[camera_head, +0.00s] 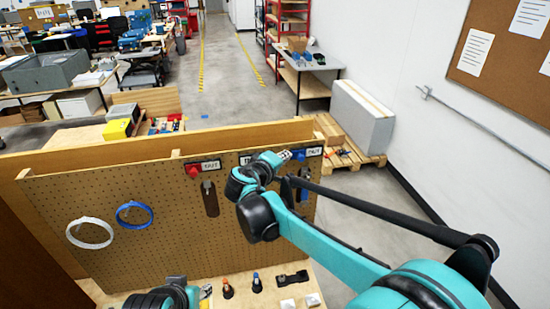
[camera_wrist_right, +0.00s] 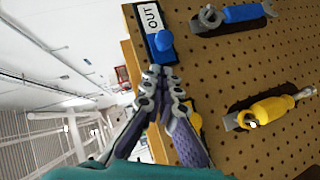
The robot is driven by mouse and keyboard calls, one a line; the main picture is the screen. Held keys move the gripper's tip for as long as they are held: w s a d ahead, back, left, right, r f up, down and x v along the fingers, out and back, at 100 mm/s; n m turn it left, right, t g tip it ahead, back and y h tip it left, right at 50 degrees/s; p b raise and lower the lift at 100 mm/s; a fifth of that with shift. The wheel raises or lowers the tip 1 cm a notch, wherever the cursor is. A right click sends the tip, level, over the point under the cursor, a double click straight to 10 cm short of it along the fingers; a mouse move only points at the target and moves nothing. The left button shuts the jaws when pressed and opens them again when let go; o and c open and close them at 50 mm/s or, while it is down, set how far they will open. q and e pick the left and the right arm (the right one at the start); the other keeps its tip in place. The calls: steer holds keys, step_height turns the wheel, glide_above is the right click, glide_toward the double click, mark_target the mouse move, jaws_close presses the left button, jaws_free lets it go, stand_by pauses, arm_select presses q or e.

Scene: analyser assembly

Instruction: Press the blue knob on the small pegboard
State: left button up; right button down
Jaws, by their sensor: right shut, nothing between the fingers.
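The pegboard (camera_head: 130,215) stands upright in front of me. The blue knob (camera_head: 299,155) sits on a dark plate near its top right, beside a white "OUT" label. In the right wrist view the blue knob (camera_wrist_right: 163,41) lies just beyond the fingertips. My right gripper (camera_head: 285,155) is shut and empty, with its tips (camera_wrist_right: 161,76) close to the knob. I cannot tell whether they touch it. A red knob (camera_head: 193,171) with another label sits further left on the board. Only part of my left arm shows at the bottom; its fingers are out of view.
A blue ring (camera_head: 134,214) and a white ring (camera_head: 90,233) hang on the board's left. A blue-handled tool (camera_wrist_right: 245,13) and a yellow-handled tool (camera_wrist_right: 270,110) hang near the knob. Several small tools stand on the bench below. My right arm covers part of the board.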

mark_target(300, 157)
steer(key=shift+w+d+f, duration=0.1)
steer(key=shift+d+f, duration=0.15)
steer(key=shift+d, duration=0.3)
steer(key=shift+d+f, duration=0.2)
steer(key=shift+d, duration=0.35)
steer(key=shift+w, duration=0.1)
steer(key=shift+f, duration=0.1)
steer(key=d, duration=0.4)
steer(key=w+d+b, duration=0.1)
steer(key=d, duration=0.1)
steer(key=shift+w, duration=0.1)
